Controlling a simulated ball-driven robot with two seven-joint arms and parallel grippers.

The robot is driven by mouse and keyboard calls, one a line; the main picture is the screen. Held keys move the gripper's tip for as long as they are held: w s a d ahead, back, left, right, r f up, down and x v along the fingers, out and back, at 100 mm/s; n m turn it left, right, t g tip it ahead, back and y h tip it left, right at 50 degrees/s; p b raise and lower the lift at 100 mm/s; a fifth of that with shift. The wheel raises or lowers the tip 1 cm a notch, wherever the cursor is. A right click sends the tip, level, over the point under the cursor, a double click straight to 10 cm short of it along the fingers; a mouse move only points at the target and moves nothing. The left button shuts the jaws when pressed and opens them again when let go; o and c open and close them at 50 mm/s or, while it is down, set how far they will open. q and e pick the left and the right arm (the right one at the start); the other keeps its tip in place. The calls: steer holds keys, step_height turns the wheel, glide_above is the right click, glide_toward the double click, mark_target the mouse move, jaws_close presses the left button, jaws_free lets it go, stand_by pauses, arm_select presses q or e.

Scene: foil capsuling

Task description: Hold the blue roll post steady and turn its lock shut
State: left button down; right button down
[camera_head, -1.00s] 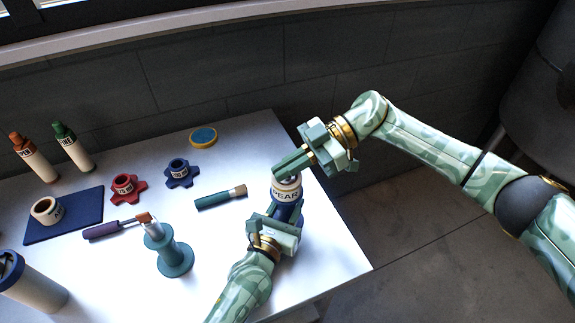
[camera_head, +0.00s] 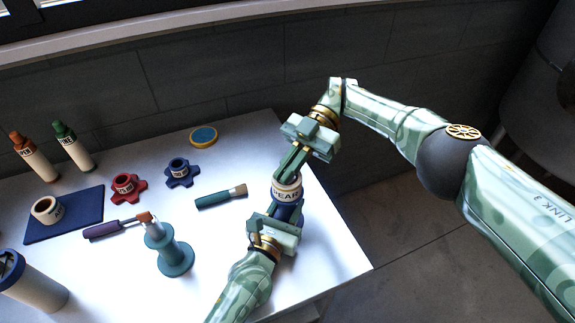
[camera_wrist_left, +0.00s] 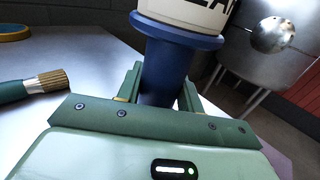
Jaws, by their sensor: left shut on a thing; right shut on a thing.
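The blue roll post (camera_head: 291,211) stands at the right part of the table with a cream roll marked PEAR (camera_head: 286,191) on it. My left gripper (camera_head: 282,218) is shut on the post below the roll. In the left wrist view its fingers (camera_wrist_left: 160,92) lie on both sides of the blue post (camera_wrist_left: 168,68), under its flange. My right gripper (camera_head: 288,174) points down from above and is shut at the top of the post, on what seems to be the lock. The lock itself is hidden by the fingers.
Left of the post are a brush (camera_head: 220,197), a teal stand (camera_head: 170,256) and a purple-handled tool (camera_head: 112,229). Red (camera_head: 126,188) and blue (camera_head: 179,174) star-shaped holders, a navy mat (camera_head: 80,222) and bottles (camera_head: 72,147) are farther left. The table's right edge is close by.

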steer(key=shift+w+r+h, duration=0.15)
steer(key=shift+r+h, duration=0.05)
steer(key=shift+h, duration=0.1)
steer(key=c, duration=1.6)
jaws_free()
steer(key=shift+r, duration=0.1)
step_height(320, 180, up, 10)
steer(key=shift+f, duration=0.1)
